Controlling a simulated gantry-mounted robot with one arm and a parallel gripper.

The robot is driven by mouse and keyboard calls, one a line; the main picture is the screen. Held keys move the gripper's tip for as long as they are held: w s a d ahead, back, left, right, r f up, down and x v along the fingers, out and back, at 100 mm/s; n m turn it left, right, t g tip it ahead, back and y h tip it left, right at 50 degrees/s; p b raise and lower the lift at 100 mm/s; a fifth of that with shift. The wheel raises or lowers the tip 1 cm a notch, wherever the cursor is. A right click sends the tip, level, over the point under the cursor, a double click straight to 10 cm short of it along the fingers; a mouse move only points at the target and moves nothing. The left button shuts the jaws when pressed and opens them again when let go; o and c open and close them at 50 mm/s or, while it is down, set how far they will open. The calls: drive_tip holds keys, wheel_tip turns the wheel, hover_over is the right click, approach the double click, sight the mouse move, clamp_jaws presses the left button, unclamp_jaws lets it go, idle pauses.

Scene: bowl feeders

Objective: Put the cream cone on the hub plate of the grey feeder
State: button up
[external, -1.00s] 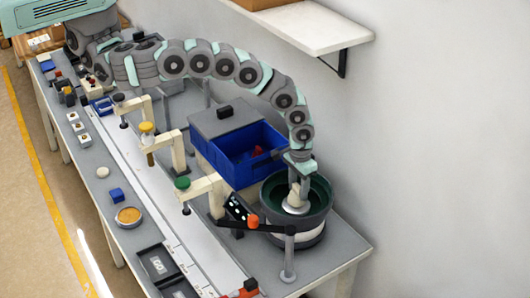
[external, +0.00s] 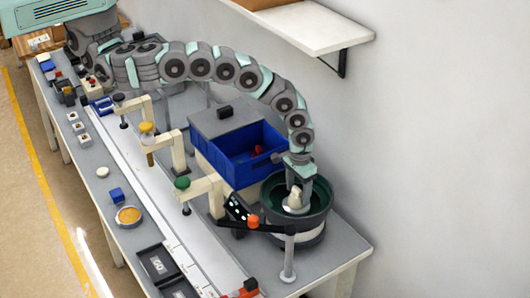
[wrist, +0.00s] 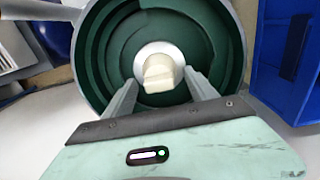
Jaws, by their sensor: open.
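The cream cone (external: 295,197) is on the pale round hub plate (external: 297,209) in the middle of the grey feeder (external: 312,224), which has a dark green bowl inside. In the wrist view the cone (wrist: 159,75) is over the centre of the silver hub plate (wrist: 158,50). My gripper (wrist: 161,78) is open, with one finger on each side of the cone and visible gaps between. The cone's lower part is partly hidden by its own near end. In the external view my gripper (external: 299,190) reaches down into the bowl.
A blue bin (external: 240,160) with red pieces stands left of the feeder. A black arm with an orange knob (external: 253,221) and a grey post (external: 289,255) stand close in front. Several clamp-like stands line the white track. A wall shelf (external: 305,27) hangs behind.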

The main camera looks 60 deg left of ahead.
sight(298, 188)
drive_tip(key=shift+r+p, duration=0.6)
drive_tip(key=shift+r, duration=3.35)
